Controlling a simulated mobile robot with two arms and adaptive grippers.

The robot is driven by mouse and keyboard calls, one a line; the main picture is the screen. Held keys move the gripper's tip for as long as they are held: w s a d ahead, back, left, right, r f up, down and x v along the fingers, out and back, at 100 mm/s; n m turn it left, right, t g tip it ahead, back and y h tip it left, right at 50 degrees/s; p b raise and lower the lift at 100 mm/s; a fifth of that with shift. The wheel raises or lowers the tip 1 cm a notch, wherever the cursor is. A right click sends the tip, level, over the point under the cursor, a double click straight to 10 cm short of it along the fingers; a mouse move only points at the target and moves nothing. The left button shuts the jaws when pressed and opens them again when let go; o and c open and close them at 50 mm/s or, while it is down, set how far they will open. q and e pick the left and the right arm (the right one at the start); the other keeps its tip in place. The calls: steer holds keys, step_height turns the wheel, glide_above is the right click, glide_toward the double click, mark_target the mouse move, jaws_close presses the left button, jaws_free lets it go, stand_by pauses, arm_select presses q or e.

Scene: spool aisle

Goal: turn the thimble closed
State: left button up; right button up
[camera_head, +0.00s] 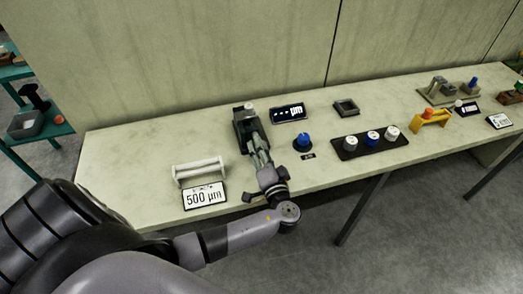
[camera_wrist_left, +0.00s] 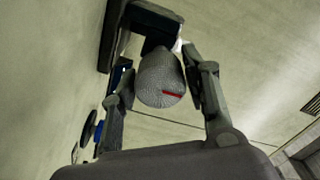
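The thimble (camera_wrist_left: 160,80) is a grey knurled cylinder with a red mark on its end face, seen end-on in the left wrist view. It sits on a dark frame (camera_wrist_left: 150,18), whose body (camera_head: 243,118) stands on the bench in the head view. My left gripper (camera_wrist_left: 162,82) has one finger on each side of the thimble, with what look like narrow gaps. It also shows in the head view (camera_head: 257,146), where it hides the thimble. A dark display (camera_head: 289,112) reads "µm" after unclear marks. A card (camera_head: 205,196) reads "500 µm". My right gripper is out of view.
A white rack (camera_head: 199,171) stands behind the card. Right of the gripper are a blue knob (camera_head: 303,142), a small dark tray (camera_head: 346,108) and a black strip (camera_head: 352,155) with several knobs. A yellow holder (camera_head: 431,118) is farther right. The wall runs behind the bench (camera_head: 130,150).

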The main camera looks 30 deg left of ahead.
arm_select(q)
steer(key=c, duration=0.7)
